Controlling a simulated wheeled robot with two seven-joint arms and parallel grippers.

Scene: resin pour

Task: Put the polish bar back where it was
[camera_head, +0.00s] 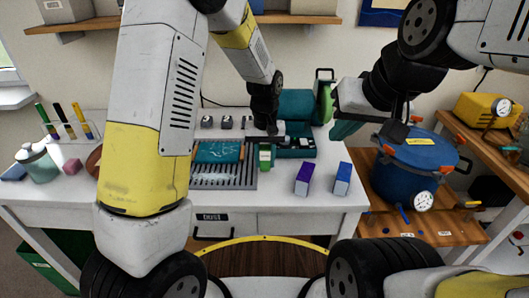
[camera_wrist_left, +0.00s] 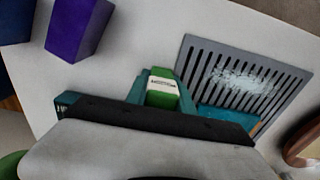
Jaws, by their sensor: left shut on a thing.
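The polish bar (camera_head: 265,157) is a small green block; its white label shows in the left wrist view (camera_wrist_left: 162,92). My left gripper (camera_head: 265,146) is shut on it, with a teal finger on each side in the left wrist view. The bar is at the right end of the slatted grey rack (camera_head: 222,178), over the white table; whether it touches the table I cannot tell. My right gripper (camera_head: 346,128) is at the right, beside a bright green disc (camera_head: 326,104). Its finger opening is not clear.
A purple box (camera_head: 304,180) and a blue box (camera_head: 343,178) stand right of the bar. A teal case (camera_head: 297,105) is behind. A blue pot with a gauge (camera_head: 402,180) stands on a wooden stand at right. A tube rack (camera_head: 68,131) and jar (camera_head: 38,163) are at left.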

